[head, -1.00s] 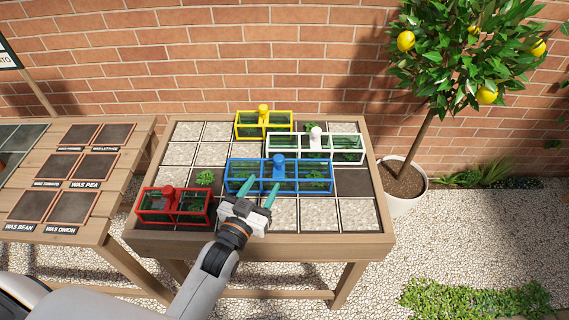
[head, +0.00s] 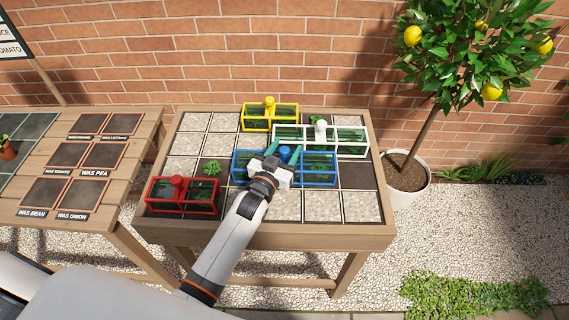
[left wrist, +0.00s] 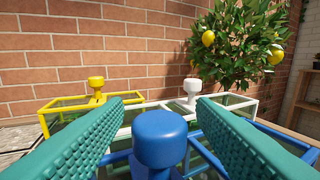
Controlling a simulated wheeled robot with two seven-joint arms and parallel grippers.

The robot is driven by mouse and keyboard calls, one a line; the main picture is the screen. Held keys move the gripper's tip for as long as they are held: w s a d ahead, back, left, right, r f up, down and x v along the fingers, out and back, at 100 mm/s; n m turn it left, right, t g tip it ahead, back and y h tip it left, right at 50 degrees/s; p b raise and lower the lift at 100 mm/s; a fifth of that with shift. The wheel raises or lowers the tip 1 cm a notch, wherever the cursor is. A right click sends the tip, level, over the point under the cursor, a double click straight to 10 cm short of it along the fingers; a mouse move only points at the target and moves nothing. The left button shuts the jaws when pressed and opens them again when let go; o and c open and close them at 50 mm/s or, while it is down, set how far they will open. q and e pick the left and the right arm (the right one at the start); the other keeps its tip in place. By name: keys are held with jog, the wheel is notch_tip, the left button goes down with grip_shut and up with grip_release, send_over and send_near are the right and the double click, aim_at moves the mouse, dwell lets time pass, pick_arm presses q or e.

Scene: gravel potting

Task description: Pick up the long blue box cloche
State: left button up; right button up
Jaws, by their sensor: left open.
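The long blue box cloche (head: 318,178) stands on the middle of the planter table, with its round blue knob on top. The knob also shows large in the left wrist view (left wrist: 160,137). My left gripper (head: 283,157) is over the cloche at its knob and partly covers its frame in the head view. In the left wrist view its two teal fingers (left wrist: 160,125) are apart, one on each side of the knob, and nothing is gripped. Whether a finger touches the knob cannot be told. My right gripper is not in view.
A white long cloche (head: 350,140) stands just behind, a yellow one (head: 270,122) at the back and a red one (head: 182,194) at the front left. A small plant (head: 212,167) grows uncovered left of the blue cloche. Gravel squares (head: 322,206) lie at the front right.

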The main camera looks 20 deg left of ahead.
pick_arm(q)
grip_shut()
jog(key=shift+r, duration=0.15)
